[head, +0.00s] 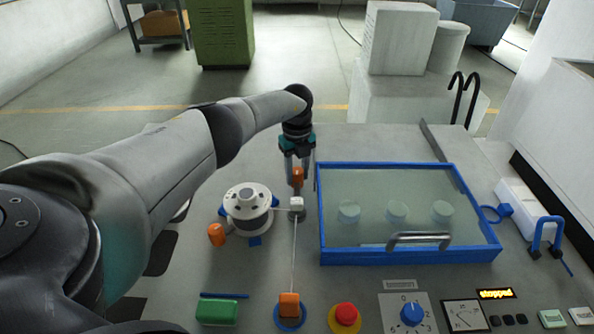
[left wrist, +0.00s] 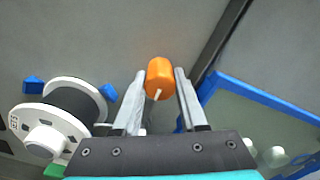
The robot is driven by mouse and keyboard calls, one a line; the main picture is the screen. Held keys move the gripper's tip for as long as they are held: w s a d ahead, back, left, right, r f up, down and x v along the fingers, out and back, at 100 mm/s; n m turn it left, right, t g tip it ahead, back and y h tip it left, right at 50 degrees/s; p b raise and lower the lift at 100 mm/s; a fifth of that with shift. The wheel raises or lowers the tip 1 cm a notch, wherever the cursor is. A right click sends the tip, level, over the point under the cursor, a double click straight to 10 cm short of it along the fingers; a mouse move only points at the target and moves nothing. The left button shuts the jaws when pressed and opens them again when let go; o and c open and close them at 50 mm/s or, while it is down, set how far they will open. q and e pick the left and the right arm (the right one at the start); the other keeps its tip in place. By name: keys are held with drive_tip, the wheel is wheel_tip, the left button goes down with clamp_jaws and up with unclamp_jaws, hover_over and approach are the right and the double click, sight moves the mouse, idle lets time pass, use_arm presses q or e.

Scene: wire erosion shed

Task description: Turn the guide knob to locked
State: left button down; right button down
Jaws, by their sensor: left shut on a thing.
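My left gripper (head: 297,172) reaches down over the bench from behind, just right of the wire spool. It is shut on an orange knob (head: 298,179). In the left wrist view the orange knob (left wrist: 160,72) sits between the fingertips of my left gripper (left wrist: 160,85), with a pale line on its near side. No lock marking can be read beside it. A small white block (head: 296,203) on a dark round base stands just in front of the knob. My right gripper is not in view.
The wire spool (head: 248,204) stands left of my gripper; a blue-framed glass cover (head: 410,257) is close on the right. A second orange knob (head: 217,235) and an orange block (head: 289,304) stand nearer. A red button (head: 346,313) and blue dial (head: 411,315) line the front.

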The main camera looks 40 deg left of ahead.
use_arm(q)
drive_tip(key=shift+w+r, duration=0.1)
idle(0.3)
drive_tip(key=shift+c, duration=2.2)
unclamp_jaws()
wheel_tip(320, 180, up, 15)
drive_tip(key=p, duration=0.2)
